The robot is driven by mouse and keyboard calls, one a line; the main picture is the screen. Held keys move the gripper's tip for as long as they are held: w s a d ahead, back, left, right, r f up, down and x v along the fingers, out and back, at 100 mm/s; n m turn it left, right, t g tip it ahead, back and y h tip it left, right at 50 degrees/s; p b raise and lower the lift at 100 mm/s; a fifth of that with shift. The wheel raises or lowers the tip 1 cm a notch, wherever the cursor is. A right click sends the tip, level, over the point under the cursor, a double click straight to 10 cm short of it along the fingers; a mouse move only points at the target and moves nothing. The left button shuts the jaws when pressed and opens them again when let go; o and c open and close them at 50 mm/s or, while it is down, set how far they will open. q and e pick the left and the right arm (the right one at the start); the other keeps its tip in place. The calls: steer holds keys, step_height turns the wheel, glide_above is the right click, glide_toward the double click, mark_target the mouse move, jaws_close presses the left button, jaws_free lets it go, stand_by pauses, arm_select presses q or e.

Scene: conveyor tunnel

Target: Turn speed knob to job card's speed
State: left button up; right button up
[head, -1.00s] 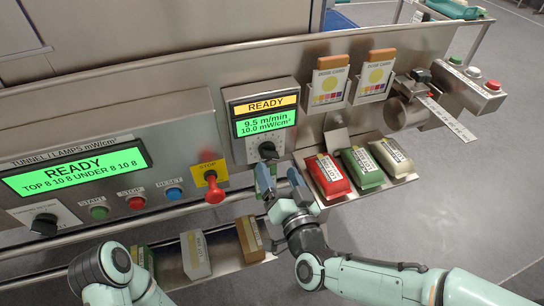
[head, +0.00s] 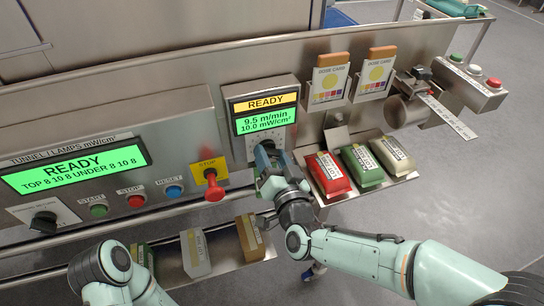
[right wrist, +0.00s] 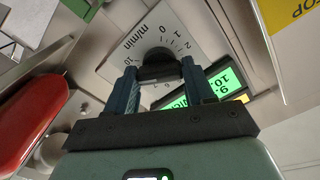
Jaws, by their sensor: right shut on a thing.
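The speed knob (right wrist: 159,62) is black and sits on a white m/min dial plate (right wrist: 118,64) in the right wrist view. My right gripper (right wrist: 160,72) has its two blue fingers on either side of the knob and is shut on it. In the head view the right gripper (head: 268,152) covers the knob below the speed display (head: 264,114). That display reads READY, 9.5 m/min and 10.0 mW/cm². My left arm (head: 115,270) shows at the lower left, but its gripper is not visible. I cannot make out a job card with a speed.
A red stop knob (head: 213,184) on a yellow plate is just left of the right gripper. Red (head: 328,173), green (head: 363,165) and cream (head: 392,155) packs lie on a shelf to the right. Dose cards (head: 328,86) stand above.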

arm_select(q)
steer(key=shift+s+r, duration=0.1)
steer(key=shift+s, duration=0.05)
arm_select(e)
steer(key=shift+n, duration=0.3)
steer(key=n+p, duration=0.1)
steer(key=n, duration=0.1)
steer(key=shift+n, duration=0.3)
steer(key=n+p, duration=0.1)
steer(key=n, duration=0.2)
steer(key=shift+n, duration=0.3)
arm_select(q)
steer(key=shift+g, duration=0.6)
steer(key=s+r, duration=0.1)
steer(key=s+d+r+p, duration=0.1)
steer(key=r, duration=0.1)
steer(key=shift+s+r, duration=0.1)
steer(key=shift+s, duration=0.3)
arm_select(e)
steer(key=n, duration=0.6)
steer(key=shift+n, duration=0.3)
steer(key=o, duration=1)
steer(key=shift+o, duration=0.2)
